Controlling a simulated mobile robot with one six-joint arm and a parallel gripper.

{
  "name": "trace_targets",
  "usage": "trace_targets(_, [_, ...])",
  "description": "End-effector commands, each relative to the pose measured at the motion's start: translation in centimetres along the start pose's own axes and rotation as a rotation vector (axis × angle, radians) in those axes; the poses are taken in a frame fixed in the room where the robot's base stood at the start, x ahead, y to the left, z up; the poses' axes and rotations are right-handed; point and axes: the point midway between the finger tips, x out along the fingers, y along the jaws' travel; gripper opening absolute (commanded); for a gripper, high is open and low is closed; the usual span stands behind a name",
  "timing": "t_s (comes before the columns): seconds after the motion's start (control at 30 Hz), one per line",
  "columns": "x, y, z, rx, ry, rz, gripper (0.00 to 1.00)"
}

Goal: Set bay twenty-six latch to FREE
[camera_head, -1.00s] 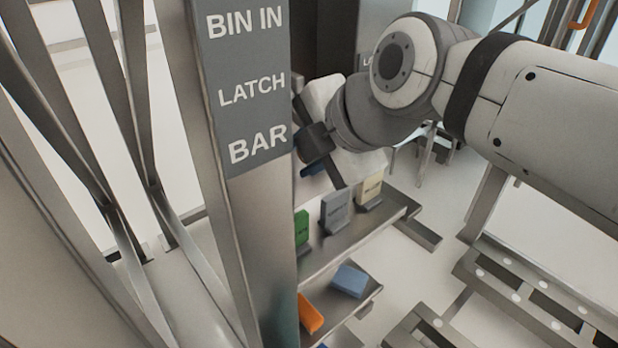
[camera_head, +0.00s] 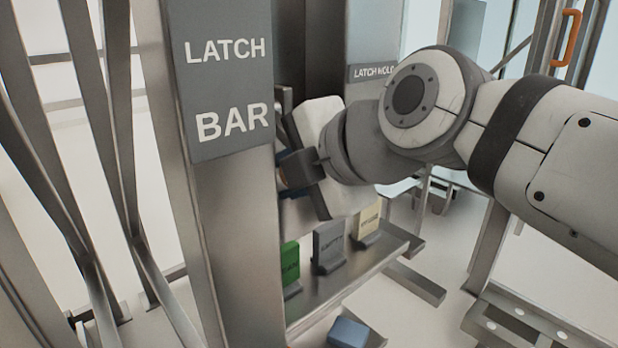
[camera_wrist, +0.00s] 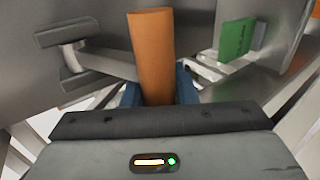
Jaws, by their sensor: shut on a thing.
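In the wrist view an orange handle (camera_wrist: 152,55) stands upright between the blue fingertips of my gripper (camera_wrist: 158,95). The fingers are shut on it. A grey metal bar (camera_wrist: 105,63) with a bracket lies just left of the handle; I cannot tell whether they are joined. In the head view my gripper (camera_head: 285,172) is partly hidden behind the grey post (camera_head: 235,235) lettered "LATCH BAR". The handle is hidden there. No bay number is readable.
A shelf (camera_head: 400,250) below my gripper holds a green block (camera_head: 290,265), a grey block (camera_head: 329,246) and a cream block (camera_head: 369,220). A blue block (camera_head: 348,332) lies lower. Another orange handle (camera_head: 567,38) is at the upper right. Metal struts (camera_head: 115,170) stand at left.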

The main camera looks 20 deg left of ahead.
Motion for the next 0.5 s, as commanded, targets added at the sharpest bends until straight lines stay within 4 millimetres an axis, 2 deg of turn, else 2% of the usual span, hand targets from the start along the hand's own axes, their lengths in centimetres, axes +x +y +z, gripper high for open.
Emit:
trace_targets(0.17, [0.17,-0.22,0.01,0.0,0.001,-0.006,0.0])
trace_targets(0.2, [0.18,-0.23,0.01,0.0,0.001,-0.006,0.26])
trace_targets(0.43, [0.14,-0.16,-0.03,0.0,0.001,-0.005,0.45])
trace_targets(0.5, [0.13,-0.14,-0.04,0.0,0.002,-0.004,0.46])
